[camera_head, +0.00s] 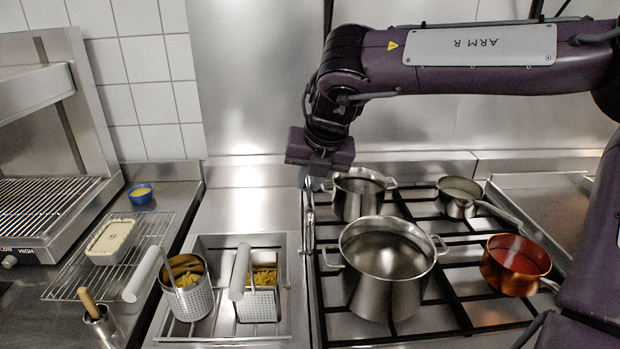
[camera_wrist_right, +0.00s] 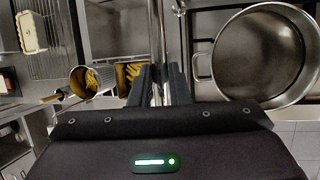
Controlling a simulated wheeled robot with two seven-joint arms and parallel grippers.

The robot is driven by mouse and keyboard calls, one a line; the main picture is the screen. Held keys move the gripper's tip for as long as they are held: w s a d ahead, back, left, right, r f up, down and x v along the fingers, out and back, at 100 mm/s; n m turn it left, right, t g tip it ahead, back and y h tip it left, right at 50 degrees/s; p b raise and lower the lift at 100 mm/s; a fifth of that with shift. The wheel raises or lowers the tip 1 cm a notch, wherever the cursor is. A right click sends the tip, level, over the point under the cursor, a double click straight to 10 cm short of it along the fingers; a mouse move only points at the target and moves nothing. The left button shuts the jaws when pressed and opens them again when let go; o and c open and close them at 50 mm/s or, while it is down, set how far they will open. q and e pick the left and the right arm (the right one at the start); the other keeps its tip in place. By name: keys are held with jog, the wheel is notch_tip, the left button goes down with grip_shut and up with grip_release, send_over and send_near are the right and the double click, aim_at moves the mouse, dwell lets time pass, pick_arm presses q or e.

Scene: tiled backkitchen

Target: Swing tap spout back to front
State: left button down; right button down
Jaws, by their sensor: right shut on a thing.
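The tap spout (camera_head: 309,222) is a thin silver tube. In the head view it shows below my right gripper (camera_head: 313,182), along the left edge of the hob, pointing toward the front. In the right wrist view the spout (camera_wrist_right: 156,35) runs up the middle of the picture between the two dark fingers of my right gripper (camera_wrist_right: 160,80), which are shut on it. The tap's base is hidden or cannot be made out behind my right arm and gripper. My left gripper is in neither view.
A large steel pot (camera_head: 385,262) stands close to the right of the spout. A smaller pot (camera_head: 358,195), a steel saucepan (camera_head: 460,195) and a copper pan (camera_head: 515,263) also stand on the hob. Two perforated baskets (camera_head: 190,302) with pasta sit in the well at left.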

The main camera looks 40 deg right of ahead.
jog(key=c, duration=1.4)
grip_release()
jog(key=shift+o, duration=0.2)
jog(key=shift+r, duration=0.1)
jog(key=shift+s+r, duration=0.15)
jog(key=shift+r, duration=0.2)
jog(key=b+v, duration=0.1)
jog(key=v, duration=0.6)
jog(key=shift+f, duration=0.1)
